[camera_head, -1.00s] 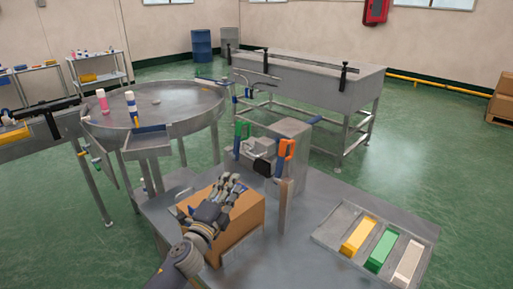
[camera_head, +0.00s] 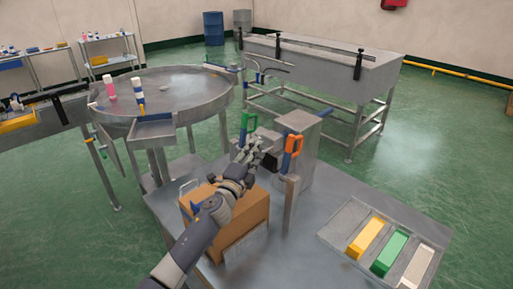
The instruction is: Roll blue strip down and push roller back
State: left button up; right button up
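A grey crimping machine (camera_head: 306,140) stands on the metal table. It has a green handle (camera_head: 249,122) at its left and an orange handle (camera_head: 293,144) at its right. Small blue parts show just below both handles; which one is the blue strip I cannot tell. My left gripper (camera_head: 259,152) reaches over the cardboard box to the machine's front, between the two handles. It overlaps the machine there, so contact and finger opening are unclear. The roller is not clearly visible behind my gripper. My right gripper is not in view.
The cardboard box (camera_head: 252,212) sits under my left arm. A tray (camera_head: 347,213) with yellow, green and pale blocks lies at the right. A round table (camera_head: 190,82) stands behind left, and a long metal tank (camera_head: 325,72) behind. The table between box and tray is mostly clear.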

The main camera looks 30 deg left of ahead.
pick_arm(q)
jog(key=shift+w+r, duration=0.2)
jog(key=shift+w, duration=0.7)
jog(key=shift+c, duration=0.8)
grip_shut()
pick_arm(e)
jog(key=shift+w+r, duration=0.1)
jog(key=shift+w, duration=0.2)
